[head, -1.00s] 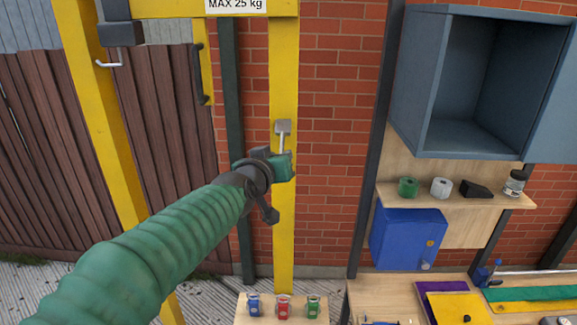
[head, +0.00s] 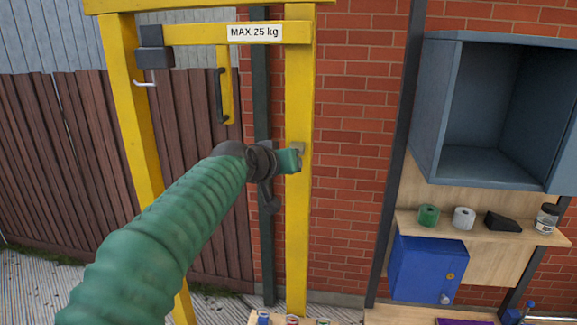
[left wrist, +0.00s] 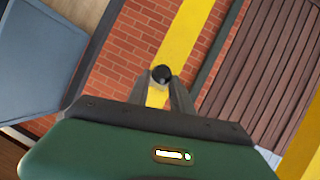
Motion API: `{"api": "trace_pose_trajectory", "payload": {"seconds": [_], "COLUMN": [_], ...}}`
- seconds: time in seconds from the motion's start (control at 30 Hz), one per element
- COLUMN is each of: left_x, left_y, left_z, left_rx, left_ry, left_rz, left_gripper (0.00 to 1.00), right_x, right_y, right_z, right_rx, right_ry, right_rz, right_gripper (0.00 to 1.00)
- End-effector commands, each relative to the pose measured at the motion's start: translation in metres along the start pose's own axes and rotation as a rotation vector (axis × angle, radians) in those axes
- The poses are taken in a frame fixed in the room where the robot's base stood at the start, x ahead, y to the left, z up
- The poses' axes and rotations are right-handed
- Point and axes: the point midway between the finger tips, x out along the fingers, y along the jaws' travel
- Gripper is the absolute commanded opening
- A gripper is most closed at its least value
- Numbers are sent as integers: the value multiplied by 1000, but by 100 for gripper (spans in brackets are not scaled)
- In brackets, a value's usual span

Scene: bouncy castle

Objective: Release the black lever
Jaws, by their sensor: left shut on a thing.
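The lever's rod is hidden behind the gripper in the head view. My right gripper is not in view.
A yellow frame carries a "MAX 25 kg" sign (head: 255,32), a black handle (head: 219,95) and a dark box with a hook (head: 155,53). At right are a grey open cabinet (head: 495,110), a shelf (head: 480,226) with small items, and a blue box (head: 430,268). Bottles stand below.

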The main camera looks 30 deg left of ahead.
Motion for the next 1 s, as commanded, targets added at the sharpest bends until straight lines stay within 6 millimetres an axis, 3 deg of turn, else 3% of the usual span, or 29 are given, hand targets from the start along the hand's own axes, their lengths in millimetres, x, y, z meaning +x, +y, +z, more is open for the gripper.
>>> {"api": "trace_pose_trajectory", "payload": {"seconds": [0.1,0.13,0.27,0.67,0.77,1.0], "left_x": [-1,-1,-1,-10,-28,-97], "left_y": [6,5,5,3,2,2], "left_z": [-3,-3,-1,1,4,5], "left_rx": [0,0,0,0,1,2], "left_ry": [7,7,4,2,4,5], "left_rz": [9,9,7,7,7,7], "left_gripper": [0,30,47,48,48,48], "right_x": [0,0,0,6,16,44], "right_y": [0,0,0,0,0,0], "right_z": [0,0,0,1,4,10], "right_rx": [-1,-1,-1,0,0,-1], "right_ry": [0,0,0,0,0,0], "right_rz": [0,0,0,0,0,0], "right_gripper": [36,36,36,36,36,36]}}
